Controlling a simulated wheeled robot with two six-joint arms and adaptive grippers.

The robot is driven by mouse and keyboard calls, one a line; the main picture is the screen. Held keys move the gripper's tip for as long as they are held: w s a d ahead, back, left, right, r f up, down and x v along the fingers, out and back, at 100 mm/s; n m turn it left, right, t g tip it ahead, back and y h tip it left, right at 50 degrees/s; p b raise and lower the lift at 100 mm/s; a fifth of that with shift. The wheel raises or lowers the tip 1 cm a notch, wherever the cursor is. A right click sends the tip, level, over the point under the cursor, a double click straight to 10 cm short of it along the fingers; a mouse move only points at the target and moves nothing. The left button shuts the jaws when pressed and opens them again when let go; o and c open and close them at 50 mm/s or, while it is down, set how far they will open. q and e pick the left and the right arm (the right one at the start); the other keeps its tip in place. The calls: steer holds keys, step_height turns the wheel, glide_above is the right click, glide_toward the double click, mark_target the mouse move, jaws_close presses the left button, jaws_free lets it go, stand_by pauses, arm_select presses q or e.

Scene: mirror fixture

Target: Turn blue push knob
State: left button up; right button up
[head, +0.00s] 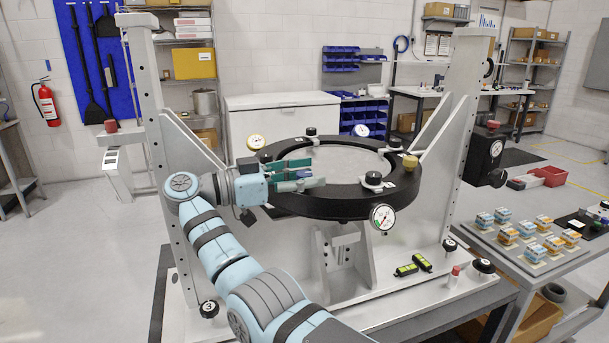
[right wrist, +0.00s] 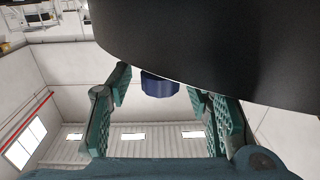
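The blue push knob (right wrist: 159,86) shows in the right wrist view as a short dark blue cylinder at the edge of the black ring (right wrist: 200,45). My right gripper (right wrist: 160,95) is open, with one teal finger on each side of the knob and visible gaps to both. In the head view my right gripper (head: 305,174) is at the left rim of the black ring (head: 340,206), and its fingers mostly hide the knob there. My left gripper is not in view.
The ring is held between two grey uprights (head: 460,140). It carries black-and-white knobs, a brass knob (head: 410,163) and gauges, including one at its front (head: 383,217). Two yellow-black items (head: 406,270) lie on the base. A side table at right holds several small blocks (head: 508,236).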

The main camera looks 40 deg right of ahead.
mark_target(305, 172)
step_height(305, 172, up, 10)
steer(key=shift+r, duration=0.1)
stand_by(0.4)
